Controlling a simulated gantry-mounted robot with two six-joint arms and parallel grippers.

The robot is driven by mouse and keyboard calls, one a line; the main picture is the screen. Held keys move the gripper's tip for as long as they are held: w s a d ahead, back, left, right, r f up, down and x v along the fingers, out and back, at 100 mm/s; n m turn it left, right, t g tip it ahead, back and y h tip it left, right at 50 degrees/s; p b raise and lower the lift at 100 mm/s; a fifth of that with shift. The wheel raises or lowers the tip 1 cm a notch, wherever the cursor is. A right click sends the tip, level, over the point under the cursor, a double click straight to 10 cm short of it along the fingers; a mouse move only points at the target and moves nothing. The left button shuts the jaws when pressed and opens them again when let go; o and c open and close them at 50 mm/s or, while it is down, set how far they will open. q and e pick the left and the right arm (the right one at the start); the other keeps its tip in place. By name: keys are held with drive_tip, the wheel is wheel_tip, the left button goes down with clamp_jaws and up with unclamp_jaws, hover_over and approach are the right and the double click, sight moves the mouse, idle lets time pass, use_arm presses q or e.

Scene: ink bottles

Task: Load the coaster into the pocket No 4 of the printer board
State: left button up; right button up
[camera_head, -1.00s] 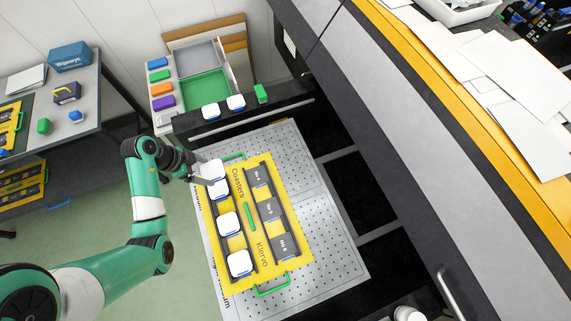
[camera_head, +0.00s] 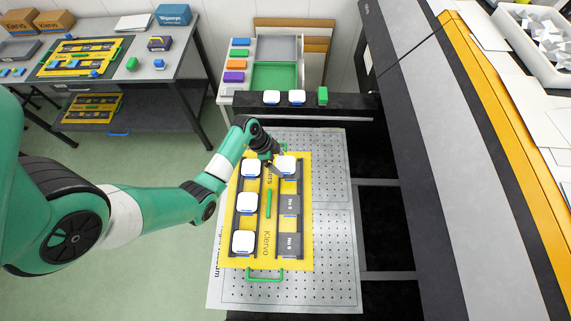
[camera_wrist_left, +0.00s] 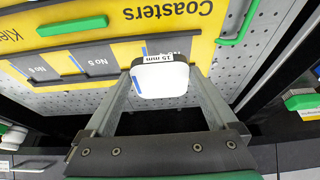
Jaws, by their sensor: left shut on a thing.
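The printer board (camera_head: 268,240) is yellow and lies on a perforated metal plate. Its right column holds dark pockets: No 5 (camera_head: 289,206) and No 6 (camera_head: 289,245) are empty. My left gripper (camera_head: 277,163) is at the top of that column, shut on a white coaster (camera_head: 286,165) that covers most of pocket No 4. In the left wrist view the coaster (camera_wrist_left: 160,82), marked 15 mm with a blue strip, sits between the fingertips (camera_wrist_left: 160,72) and overlaps the pocket's outer edge. It looks raised; its exact height is unclear. My right gripper is not in view.
Three white coasters (camera_head: 247,202) fill the board's left column. Green handles (camera_head: 265,274) stick out at the board's ends. The large printer body (camera_head: 440,160) stands at the right.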

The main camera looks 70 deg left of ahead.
sight(283, 161)
use_arm(q)
drive_tip(key=w+f, duration=0.1)
drive_tip(key=w+f+b, duration=0.1)
drive_tip(key=f, duration=0.1)
drive_tip(key=shift+w+a, duration=0.15)
drive_tip(key=shift+a, duration=0.15)
drive_tip(key=b+x, duration=0.1)
drive_tip(key=x, duration=0.1)
drive_tip(key=shift+a+f+b, duration=0.2)
drive_tip(key=shift+f+b, duration=0.15)
drive_tip(key=shift+f, duration=0.4)
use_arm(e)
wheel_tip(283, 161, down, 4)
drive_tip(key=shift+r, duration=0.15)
use_arm(q)
drive_tip(key=shift+f, duration=0.15)
drive_tip(key=o, duration=1.2)
